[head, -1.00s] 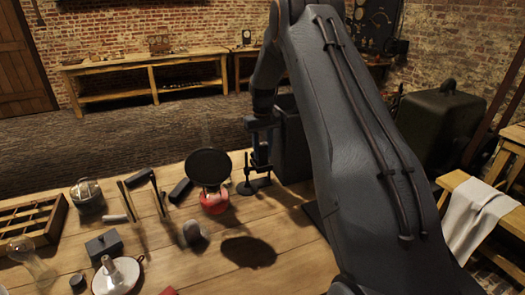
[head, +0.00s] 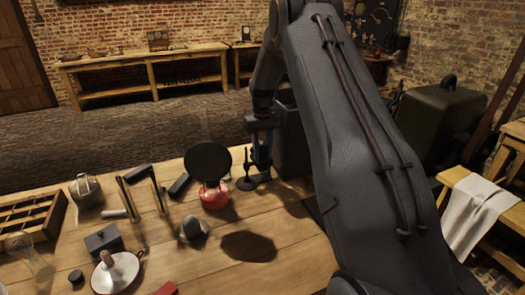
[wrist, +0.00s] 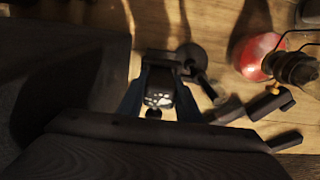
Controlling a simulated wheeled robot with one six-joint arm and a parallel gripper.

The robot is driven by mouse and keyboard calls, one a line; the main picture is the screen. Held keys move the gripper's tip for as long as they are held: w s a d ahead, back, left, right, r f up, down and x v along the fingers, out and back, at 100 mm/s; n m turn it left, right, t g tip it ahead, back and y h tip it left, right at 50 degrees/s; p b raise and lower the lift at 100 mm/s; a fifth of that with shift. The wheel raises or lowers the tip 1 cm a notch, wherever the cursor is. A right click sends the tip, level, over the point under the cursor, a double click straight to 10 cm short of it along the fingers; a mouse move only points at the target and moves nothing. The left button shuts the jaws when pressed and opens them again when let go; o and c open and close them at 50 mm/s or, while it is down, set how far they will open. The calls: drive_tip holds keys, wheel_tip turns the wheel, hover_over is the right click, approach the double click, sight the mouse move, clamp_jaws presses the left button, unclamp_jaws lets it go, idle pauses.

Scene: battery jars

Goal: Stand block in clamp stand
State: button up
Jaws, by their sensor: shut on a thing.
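My gripper (wrist: 157,103) shows in the wrist view with its blue fingers on either side of a small dark block (wrist: 159,82). It is shut on the block, whose near end has pale, shiny speckles. In the head view my gripper (head: 262,155) points down at the far edge of the table. The black clamp stand (head: 247,172) has a round base and a thin upright, just left of my gripper. Its round base also shows in the wrist view (wrist: 191,54), close beyond the block. Whether the block touches the stand I cannot tell.
A red pot (head: 214,196) under a round black disc (head: 208,160) stands left of the clamp stand. Several dark blocks and rods, a lidded jar (head: 85,191) and a compartment tray (head: 28,216) lie further left. A large dark box (head: 291,148) is right of my gripper.

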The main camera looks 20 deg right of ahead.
drive_tip(key=shift+f, duration=0.3)
drive_tip(key=o, duration=1.3)
drive_tip(key=shift+o, duration=0.2)
drive_tip(key=shift+r+b, duration=1.25)
drive_tip(key=shift+r, duration=2.7)
